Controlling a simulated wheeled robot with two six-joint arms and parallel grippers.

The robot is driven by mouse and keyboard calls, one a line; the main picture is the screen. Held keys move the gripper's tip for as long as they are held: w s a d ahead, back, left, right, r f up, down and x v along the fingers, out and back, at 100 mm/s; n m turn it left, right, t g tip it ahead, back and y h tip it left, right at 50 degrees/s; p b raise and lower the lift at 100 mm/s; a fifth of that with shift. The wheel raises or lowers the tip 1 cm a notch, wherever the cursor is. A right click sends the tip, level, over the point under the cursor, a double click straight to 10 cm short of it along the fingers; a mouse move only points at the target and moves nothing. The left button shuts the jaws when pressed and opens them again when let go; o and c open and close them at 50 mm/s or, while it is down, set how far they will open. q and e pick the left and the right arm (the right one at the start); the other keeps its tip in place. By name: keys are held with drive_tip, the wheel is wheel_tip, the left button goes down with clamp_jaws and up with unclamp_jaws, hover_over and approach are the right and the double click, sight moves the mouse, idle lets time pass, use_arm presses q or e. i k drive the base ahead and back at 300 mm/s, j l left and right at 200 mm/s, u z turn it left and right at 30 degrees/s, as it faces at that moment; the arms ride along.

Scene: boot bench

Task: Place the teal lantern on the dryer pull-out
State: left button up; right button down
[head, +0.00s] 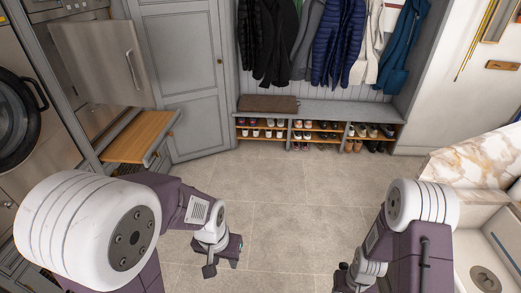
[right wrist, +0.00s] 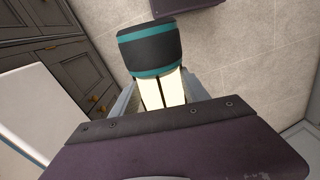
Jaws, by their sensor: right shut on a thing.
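The teal lantern (right wrist: 150,47) fills the upper middle of the right wrist view, with a dark grey end, teal bands and a cream lit section. My right gripper (right wrist: 160,92) is shut on the cream section, a finger on each side. In the head view only part of the right gripper shows at the bottom edge, and the lantern cannot be made out. The dryer pull-out (head: 142,135) is a wooden-topped shelf drawn out at the left, bare on top. My left gripper (head: 222,265) is empty over the floor, its fingers apart.
A dryer (head: 18,120) with a round door stands at the far left. A cabinet door (head: 105,62) hangs open above the pull-out. A shoe bench (head: 345,108) with a brown cushion (head: 268,103) is at the back. A marble counter (head: 475,160) is at right. The middle floor is clear.

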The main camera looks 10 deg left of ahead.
sight(147, 135)
drive_tip(key=i+j+u, duration=0.15)
drive_tip(key=i+u, duration=0.25)
drive_tip(key=i, duration=0.15)
drive_tip(key=i+u, duration=0.35)
drive_tip(key=i, duration=0.2)
drive_tip(key=i+l+u, duration=0.15)
drive_tip(key=i+u, duration=0.25)
drive_tip(key=i, duration=0.15)
drive_tip(key=i+l+u, duration=1.4)
drive_tip(key=l+u, duration=0.15)
drive_tip(key=l, duration=0.15)
